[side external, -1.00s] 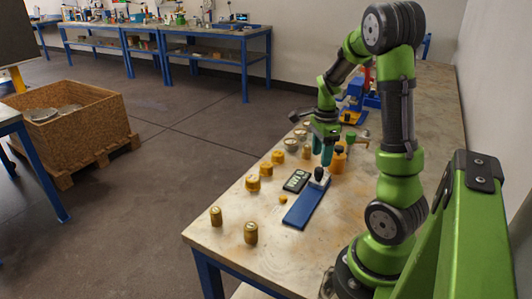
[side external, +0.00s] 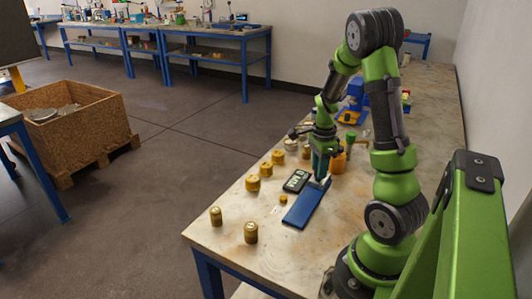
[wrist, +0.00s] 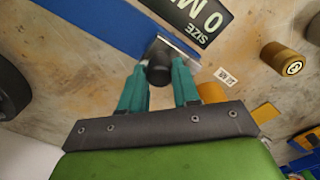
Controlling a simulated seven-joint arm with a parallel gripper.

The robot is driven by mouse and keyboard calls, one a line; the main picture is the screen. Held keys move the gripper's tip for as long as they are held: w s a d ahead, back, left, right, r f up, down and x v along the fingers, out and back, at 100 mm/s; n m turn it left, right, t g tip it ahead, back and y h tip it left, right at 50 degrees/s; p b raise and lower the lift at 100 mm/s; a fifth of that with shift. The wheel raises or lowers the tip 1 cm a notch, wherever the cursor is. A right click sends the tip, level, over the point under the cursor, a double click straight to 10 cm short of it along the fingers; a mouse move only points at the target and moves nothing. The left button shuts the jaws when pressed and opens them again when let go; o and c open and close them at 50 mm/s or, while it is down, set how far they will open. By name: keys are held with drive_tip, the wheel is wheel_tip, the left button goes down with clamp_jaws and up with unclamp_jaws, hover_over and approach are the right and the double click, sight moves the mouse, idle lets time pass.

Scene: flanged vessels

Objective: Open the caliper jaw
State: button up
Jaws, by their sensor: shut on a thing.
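The caliper has a blue bar (side external: 305,208) lying on the bench; the bar also shows at the top of the wrist view (wrist: 95,22). A grey metal jaw (wrist: 182,52) with an upright black knob (wrist: 158,70) sits at the bar's end. A dark display panel (side external: 296,181) beside the bar reads "0 MM" and "SIZE" in the wrist view. My gripper (side external: 320,177) is down at the bar's far end. In the wrist view its teal fingers (wrist: 159,80) are shut on the black knob, one on each side. The knob is mostly hidden in the side view.
Several brass cylinders (side external: 253,183) stand left of the caliper. A small yellow piece (side external: 283,199) lies beside the display. An orange object (side external: 338,161) stands close behind my gripper. A blue device (side external: 353,110) is farther back. The bench front is mostly clear.

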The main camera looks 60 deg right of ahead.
clamp_jaws()
drive_tip(key=a, duration=0.7)
drive_tip(key=o, duration=0.9)
unclamp_jaws()
drive_tip(key=shift+r, duration=0.1)
wheel_tip(320, 180, up, 17)
drive_tip(key=shift+f, duration=0.1)
